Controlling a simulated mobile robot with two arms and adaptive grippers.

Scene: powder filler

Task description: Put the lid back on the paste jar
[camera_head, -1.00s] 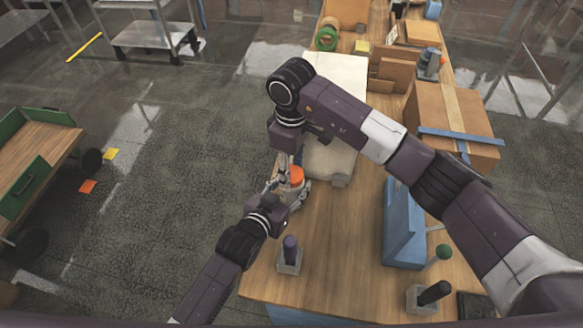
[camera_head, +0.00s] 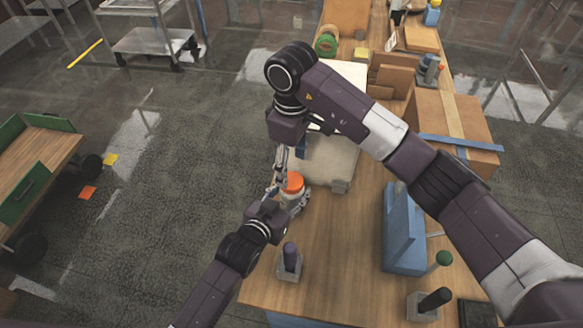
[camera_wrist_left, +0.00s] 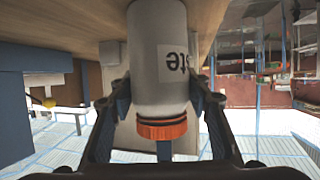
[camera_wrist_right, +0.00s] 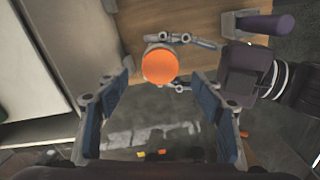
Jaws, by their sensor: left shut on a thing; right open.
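The paste jar (camera_wrist_left: 160,70) is a white cylinder with a partly visible printed label. It shows upside down in the left wrist view. Its orange lid (camera_wrist_right: 159,66) sits on its mouth, and I see no clear gap or tilt. The lid also shows in the head view (camera_head: 292,184). My left gripper (camera_wrist_left: 160,92) is shut around the jar's sides, at the table's left edge. My right gripper (camera_wrist_right: 160,88) is open above the lid, its blue-padded fingers apart and clear of it in the right wrist view. The lid's underside is hidden.
A dark purple-handled thing in a grey holder (camera_head: 289,262) stands near the front. A pale board (camera_head: 327,160) lies behind the jar. A blue stand (camera_head: 403,235) and cardboard boxes (camera_head: 455,125) are on the right. The wooden table between is clear.

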